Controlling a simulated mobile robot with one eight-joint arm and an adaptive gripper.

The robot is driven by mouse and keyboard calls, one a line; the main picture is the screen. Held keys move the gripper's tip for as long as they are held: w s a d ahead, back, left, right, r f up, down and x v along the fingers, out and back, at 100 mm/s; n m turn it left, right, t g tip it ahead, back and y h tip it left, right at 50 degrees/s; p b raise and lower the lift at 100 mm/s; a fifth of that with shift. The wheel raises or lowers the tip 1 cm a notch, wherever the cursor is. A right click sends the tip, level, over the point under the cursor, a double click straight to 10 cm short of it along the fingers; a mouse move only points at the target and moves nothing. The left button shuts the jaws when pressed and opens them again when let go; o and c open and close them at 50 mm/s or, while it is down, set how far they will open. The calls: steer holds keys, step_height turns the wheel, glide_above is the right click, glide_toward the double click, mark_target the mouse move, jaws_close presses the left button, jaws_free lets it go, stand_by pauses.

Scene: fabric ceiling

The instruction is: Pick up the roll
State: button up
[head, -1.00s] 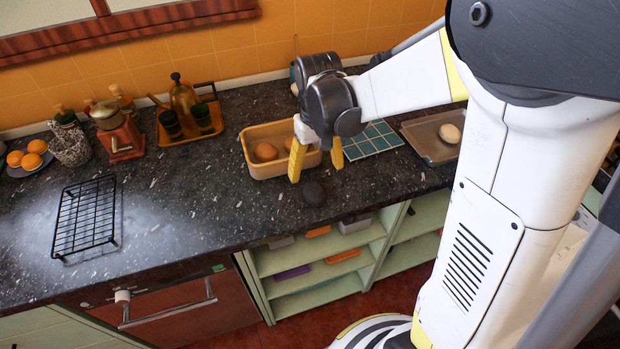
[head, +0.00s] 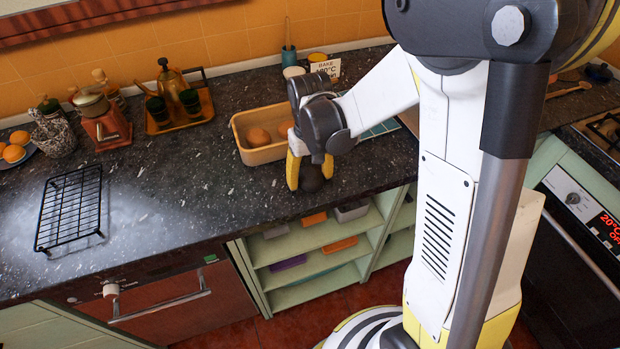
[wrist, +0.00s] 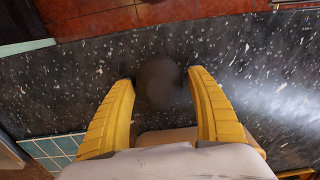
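A dark, nearly black round roll (head: 311,181) lies on the speckled black counter near its front edge. In the wrist view the roll (wrist: 158,84) sits between the two yellow fingers. My gripper (head: 309,174) points down over it, with one finger on each side. In the wrist view my gripper (wrist: 160,78) is open, with a narrow gap showing between each fingertip and the roll. Lighter brown rolls (head: 258,137) lie in a wooden tray (head: 240,145) just behind.
A black wire rack (head: 70,208) lies on the left of the counter. Blue tiles (wrist: 58,150) lie beside the wooden tray. Open shelves (head: 310,265) are below the counter edge.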

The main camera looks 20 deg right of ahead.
steer(key=c, duration=0.8)
